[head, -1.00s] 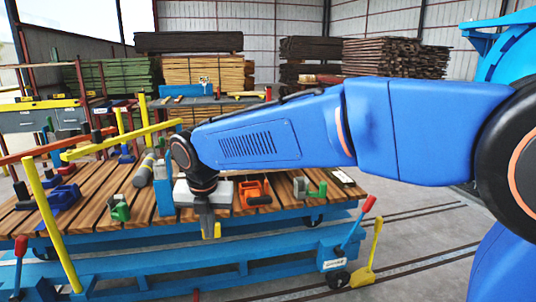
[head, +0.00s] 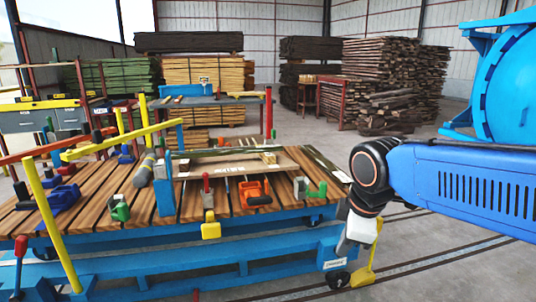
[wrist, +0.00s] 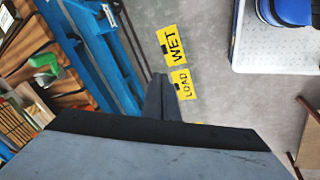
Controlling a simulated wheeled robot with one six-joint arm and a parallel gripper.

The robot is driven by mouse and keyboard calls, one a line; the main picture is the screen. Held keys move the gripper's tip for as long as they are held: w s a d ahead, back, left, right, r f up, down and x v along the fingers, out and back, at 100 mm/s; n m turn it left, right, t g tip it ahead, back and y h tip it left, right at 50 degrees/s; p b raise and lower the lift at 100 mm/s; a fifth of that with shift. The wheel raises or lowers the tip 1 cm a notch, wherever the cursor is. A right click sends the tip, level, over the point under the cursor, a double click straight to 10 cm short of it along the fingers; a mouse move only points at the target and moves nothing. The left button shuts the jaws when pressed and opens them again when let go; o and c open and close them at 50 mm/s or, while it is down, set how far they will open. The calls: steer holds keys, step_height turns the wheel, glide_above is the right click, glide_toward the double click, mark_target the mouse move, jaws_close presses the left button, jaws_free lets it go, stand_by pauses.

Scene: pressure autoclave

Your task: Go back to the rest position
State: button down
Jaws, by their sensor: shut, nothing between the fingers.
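My gripper (head: 345,246) hangs at the end of my blue arm, off the right end of the slatted wooden cart in the head view. It points down over the floor side of the cart, apart from the boards. In the wrist view its two dark fingers (wrist: 160,95) are together with nothing between them. The fingers point toward the grey floor beside the blue cart frame.
The cart (head: 270,262) carries clamps, boards and a yellow tag (head: 211,228) at its front edge. A yellow paddle (head: 364,275) stands near my gripper. The wrist view shows yellow WET (wrist: 172,45) and LOAD (wrist: 181,83) signs. The blue autoclave (head: 505,85) is at right.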

steer(key=s+d+f+m+t, duration=0.1)
steer(key=s+d+f+m, duration=0.6)
steer(key=s+d+m, duration=0.4)
steer(key=s+m, duration=0.1)
steer(key=m, duration=0.2)
steer(key=shift+s+d+m+h, duration=0.15)
steer(key=shift+s+m+h, duration=0.15)
steer(key=shift+s+m, duration=0.1)
